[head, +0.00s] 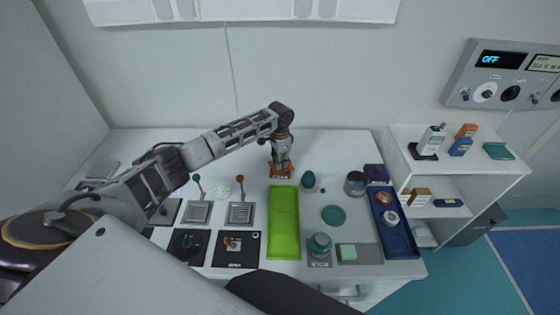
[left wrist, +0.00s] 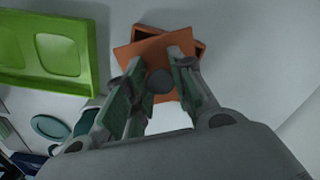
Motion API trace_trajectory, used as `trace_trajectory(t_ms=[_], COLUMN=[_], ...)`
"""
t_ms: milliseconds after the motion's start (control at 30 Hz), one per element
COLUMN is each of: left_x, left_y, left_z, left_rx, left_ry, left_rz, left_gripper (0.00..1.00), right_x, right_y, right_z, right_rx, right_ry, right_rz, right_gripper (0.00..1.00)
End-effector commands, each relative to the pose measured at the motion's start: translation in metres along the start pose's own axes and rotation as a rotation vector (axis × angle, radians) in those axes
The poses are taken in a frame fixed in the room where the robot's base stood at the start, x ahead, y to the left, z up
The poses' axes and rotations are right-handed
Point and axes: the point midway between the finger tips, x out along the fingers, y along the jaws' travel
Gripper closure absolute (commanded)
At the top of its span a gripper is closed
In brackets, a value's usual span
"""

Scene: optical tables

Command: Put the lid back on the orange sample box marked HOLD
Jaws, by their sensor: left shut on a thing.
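The orange sample box (head: 281,176) stands on the table behind the green tray, with a label on its front too small to read. In the left wrist view the box (left wrist: 201,48) shows partly under its flat orange lid (left wrist: 150,52). The lid looks turned relative to the box, and box edges show past it at the top and right. I cannot tell if the lid touches the rim. My left gripper (head: 281,160) points down over the box; in the left wrist view its fingers (left wrist: 157,75) are shut around the lid's round grey knob (left wrist: 160,82). My right gripper is not in view.
The green tray (head: 284,222) lies just in front of the box. A dark green egg-shaped thing (head: 308,180), a grey pot (head: 355,184) and a blue tray (head: 395,236) stand to the right. Table behind the box is clear.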

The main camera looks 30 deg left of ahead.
Motion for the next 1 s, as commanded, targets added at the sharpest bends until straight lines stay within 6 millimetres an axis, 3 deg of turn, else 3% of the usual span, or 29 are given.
trace_trajectory(t_ms=[1000], left_x=[-0.0006], left_y=[-0.0003], left_z=[0.0001], left_rx=[0.0], left_ry=[0.0], left_rz=[0.0], left_gripper=[0.99], right_x=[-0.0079], right_y=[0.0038], right_z=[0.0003], right_rx=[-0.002], right_ry=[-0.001], right_rz=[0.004], right_gripper=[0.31])
